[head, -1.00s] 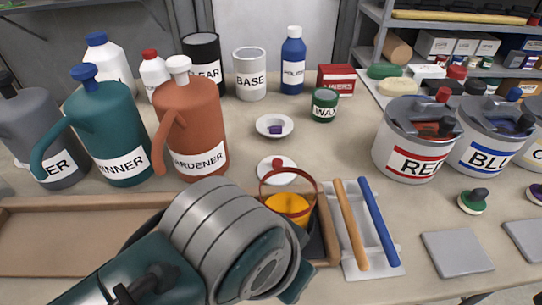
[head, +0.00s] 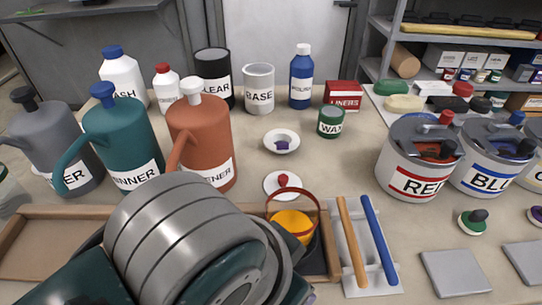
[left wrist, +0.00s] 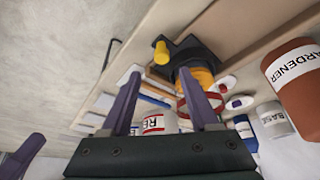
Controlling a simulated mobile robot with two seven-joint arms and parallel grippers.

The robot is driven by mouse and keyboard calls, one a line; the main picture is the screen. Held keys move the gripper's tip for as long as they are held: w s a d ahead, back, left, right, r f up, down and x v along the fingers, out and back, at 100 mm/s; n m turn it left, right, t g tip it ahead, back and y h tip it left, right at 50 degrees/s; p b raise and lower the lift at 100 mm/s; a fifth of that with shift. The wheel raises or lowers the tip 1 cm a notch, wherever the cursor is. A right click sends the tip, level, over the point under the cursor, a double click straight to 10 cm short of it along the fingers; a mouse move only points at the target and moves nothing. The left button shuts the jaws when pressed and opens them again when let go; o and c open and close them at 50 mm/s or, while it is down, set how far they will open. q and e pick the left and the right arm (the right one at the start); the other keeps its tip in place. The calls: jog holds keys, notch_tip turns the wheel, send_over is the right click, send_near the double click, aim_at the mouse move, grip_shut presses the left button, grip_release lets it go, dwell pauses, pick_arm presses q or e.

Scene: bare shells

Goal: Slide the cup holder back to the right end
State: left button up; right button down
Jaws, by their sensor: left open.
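The cup holder (left wrist: 189,47) is a dark piece with a yellow knob (left wrist: 161,53) in the left wrist view. It holds an orange-yellow cup (left wrist: 202,78) with a red ring handle. In the head view the cup (head: 292,224) sits near the right end of the wooden tray (head: 333,258); my left arm covers much of the holder and the tray's middle. My left gripper (left wrist: 159,73) has two purple fingers, open with nothing between them, apart from the holder. Its fingers are hidden in the head view.
A white tray (head: 357,283) with a brown and a blue stick lies right of the wooden tray. Orange (head: 199,130), teal (head: 115,130) and grey (head: 52,140) jugs stand behind it. A red-knobbed white dish (head: 273,187) is close behind the cup.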

pick_arm(q)
jog(key=shift+p+v, duration=0.4)
jog(key=shift+v, duration=1.4)
pick_arm(e)
jog(key=shift+r, duration=0.65)
